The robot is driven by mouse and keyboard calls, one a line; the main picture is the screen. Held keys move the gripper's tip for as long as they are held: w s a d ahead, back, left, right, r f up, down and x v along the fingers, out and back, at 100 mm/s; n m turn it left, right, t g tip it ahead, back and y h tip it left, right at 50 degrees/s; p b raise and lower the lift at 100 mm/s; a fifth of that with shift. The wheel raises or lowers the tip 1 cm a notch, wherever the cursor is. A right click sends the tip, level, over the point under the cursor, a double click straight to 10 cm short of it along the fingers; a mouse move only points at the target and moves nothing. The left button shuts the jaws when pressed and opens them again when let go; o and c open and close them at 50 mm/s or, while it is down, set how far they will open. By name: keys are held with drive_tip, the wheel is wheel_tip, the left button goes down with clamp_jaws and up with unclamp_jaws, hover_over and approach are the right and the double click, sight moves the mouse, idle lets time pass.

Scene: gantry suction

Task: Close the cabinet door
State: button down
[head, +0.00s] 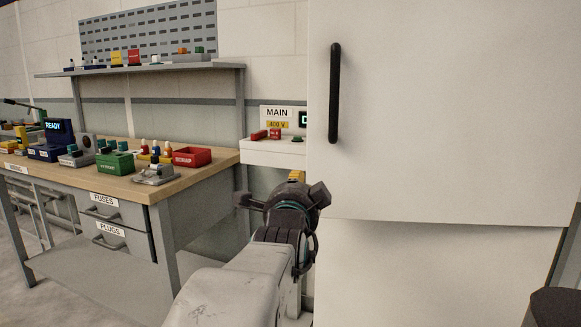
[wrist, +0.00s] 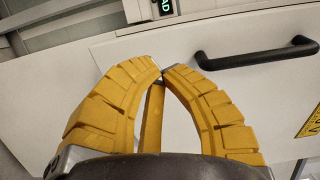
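The white cabinet door (head: 440,110) fills the right of the head view, with a black bar handle (head: 335,93) upright near its left edge. I cannot tell for certain how far the door stands open. My gripper (head: 297,176) is left of and below the handle, mostly hidden behind my wrist. In the wrist view, its yellow fingers (wrist: 163,73) meet at the tips with nothing held between them. The handle (wrist: 255,56) lies to the right of the fingertips there, apart from them, on the white door face (wrist: 230,85).
A workbench (head: 125,183) with coloured bins and parts stands on the left, below a shelf (head: 150,69). A white ledge with red parts and a MAIN sign (head: 277,113) is behind my gripper. A white panel (head: 430,270) shows below the door.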

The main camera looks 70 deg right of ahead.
drive_tip(key=b, duration=0.4)
approach(307, 164)
drive_tip(key=shift+m, duration=0.4)
drive_tip(key=x, duration=0.6)
drive_tip(key=shift+f, duration=0.15)
drive_tip(key=shift+b+x, duration=0.7)
drive_tip(key=shift+x, duration=0.4)
